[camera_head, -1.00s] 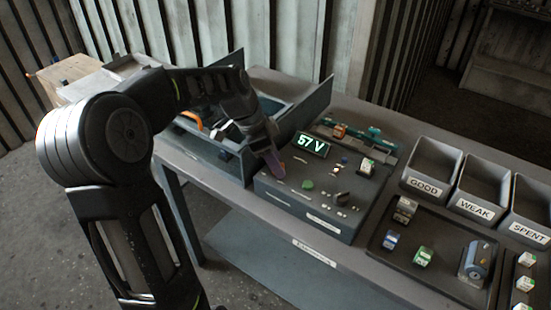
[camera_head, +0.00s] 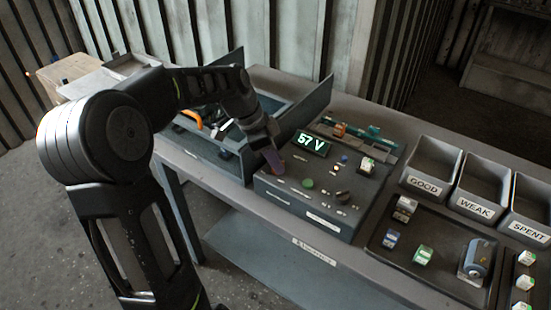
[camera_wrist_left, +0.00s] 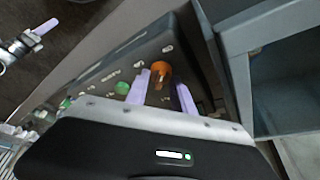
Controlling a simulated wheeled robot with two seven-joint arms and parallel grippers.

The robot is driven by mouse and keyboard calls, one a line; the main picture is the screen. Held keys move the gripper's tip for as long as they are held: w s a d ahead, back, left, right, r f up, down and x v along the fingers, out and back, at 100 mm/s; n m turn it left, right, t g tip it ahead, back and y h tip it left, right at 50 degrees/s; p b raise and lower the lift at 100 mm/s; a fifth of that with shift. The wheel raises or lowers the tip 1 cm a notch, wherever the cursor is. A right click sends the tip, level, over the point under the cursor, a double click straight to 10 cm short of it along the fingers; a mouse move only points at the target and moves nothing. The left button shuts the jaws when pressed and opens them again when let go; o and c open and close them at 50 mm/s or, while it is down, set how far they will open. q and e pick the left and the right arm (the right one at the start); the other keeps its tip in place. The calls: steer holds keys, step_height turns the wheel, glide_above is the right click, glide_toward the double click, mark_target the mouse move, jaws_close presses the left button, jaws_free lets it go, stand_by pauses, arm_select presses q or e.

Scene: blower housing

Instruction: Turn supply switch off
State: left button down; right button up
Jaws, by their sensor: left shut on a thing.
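The grey control box (camera_head: 318,222) stands on the bench with a lit green display (camera_head: 311,144) reading 57 V. My left gripper (camera_head: 275,163) reaches down over the left end of its top. In the left wrist view an orange round knob (camera_wrist_left: 161,72), apparently the supply switch, sits between the two pale purple fingers (camera_wrist_left: 162,88). The gripper is shut on this knob; the fingers stand on either side of it. In the head view the gripper hides the knob. Its label is too small to read.
A green button (camera_head: 307,183) and several small controls share the box top. An open grey bin (camera_head: 225,160) with a raised panel stands close to the left. Bins marked GOOD (camera_head: 424,184), WEAK and SPENT stand right, behind a tray (camera_head: 379,256) of small parts.

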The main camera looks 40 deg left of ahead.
arm_select(q)
steer(key=shift+n+b, duration=0.3)
steer(key=n+t+y+b, duration=0.1)
steer(key=n+b, duration=0.1)
steer(key=n, duration=0.1)
steer(key=shift+d+f, duration=0.1)
steer(key=n+y+b, duration=0.1)
steer(key=n, duration=0.1)
steer(key=n+b, duration=0.1)
steer(key=n, duration=0.1)
steer(key=shift+d+n+y+b, duration=0.15)
steer(key=shift+n+y+b, duration=0.15)
steer(key=shift+y+b, duration=0.1)
steer(key=n+y+b, duration=0.2)
steer(key=n+b, duration=0.1)
steer(key=n, duration=0.3)
steer(key=shift+d, duration=0.15)
steer(key=shift+n+g+y+b, duration=0.5)
steer(key=shift+n+y+b, duration=0.45)
steer(key=shift+n, duration=0.95)
steer(key=shift+h, duration=0.25)
steer(key=c, duration=1.1)
jaws_free()
